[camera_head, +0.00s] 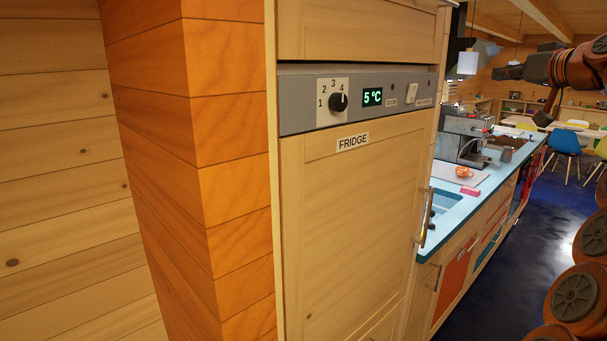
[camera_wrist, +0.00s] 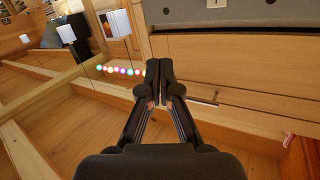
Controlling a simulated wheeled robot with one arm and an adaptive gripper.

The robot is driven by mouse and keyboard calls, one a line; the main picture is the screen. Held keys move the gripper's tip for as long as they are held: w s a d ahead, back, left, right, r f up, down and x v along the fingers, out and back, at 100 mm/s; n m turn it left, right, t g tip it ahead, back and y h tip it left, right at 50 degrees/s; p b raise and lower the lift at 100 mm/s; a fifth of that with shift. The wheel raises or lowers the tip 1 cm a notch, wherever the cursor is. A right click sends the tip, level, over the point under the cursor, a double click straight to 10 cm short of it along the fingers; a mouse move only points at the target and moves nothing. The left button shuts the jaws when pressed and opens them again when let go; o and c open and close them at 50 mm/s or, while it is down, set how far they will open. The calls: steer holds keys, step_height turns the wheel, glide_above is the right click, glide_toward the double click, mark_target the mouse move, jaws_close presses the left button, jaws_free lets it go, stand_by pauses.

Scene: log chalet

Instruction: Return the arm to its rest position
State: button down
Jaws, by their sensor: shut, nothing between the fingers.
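My gripper (camera_wrist: 159,75) is in the middle of the wrist view. Its two dark fingers meet at the tips, and nothing is between them. Behind the fingertips is a pale wooden front with a metal bar handle (camera_wrist: 203,98); the fingers seem apart from it, though the distance is hard to judge. In the head view my orange and dark arm (camera_head: 580,68) is raised at the upper right, to the right of the fridge (camera_head: 350,220), and more of its joints run down the right edge. The gripper's fingers are not clear in that view.
The fridge's grey panel (camera_head: 300,107) has a knob and a 5 °C display. A blue counter (camera_head: 455,215) with a coffee machine (camera_head: 462,135) runs back beyond it. Open dark blue floor (camera_head: 500,290) lies right of the counter. Blue chairs (camera_head: 566,142) stand farther back.

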steer(key=s+a+f+g+y, duration=0.1)
steer(key=a+f+g, duration=0.2)
steer(key=a+f, duration=0.35)
steer(key=s+a+f+g+y, duration=0.15)
steer(key=a+f, duration=0.25)
steer(key=a, duration=0.5)
steer(key=s+a+f+g+h, duration=0.1)
steer(key=s+a+f+g, duration=0.5)
steer(key=s+a+f, duration=0.7)
steer(key=s+d+f+g+h, duration=0.2)
steer(key=s+f+g, duration=0.1)
steer(key=s+f, duration=0.9)
steer(key=s+d+f+m+g+h, duration=0.1)
steer(key=s+d+f+g+h, duration=0.1)
steer(key=s+f, duration=1.1)
steer(key=s+g+h, duration=0.1)
steer(key=s+g, duration=0.1)
steer(key=s, duration=0.5)
steer(key=shift+d+f, duration=0.15)
steer(key=shift+f, duration=0.05)
steer(key=shift+g+h, duration=0.25)
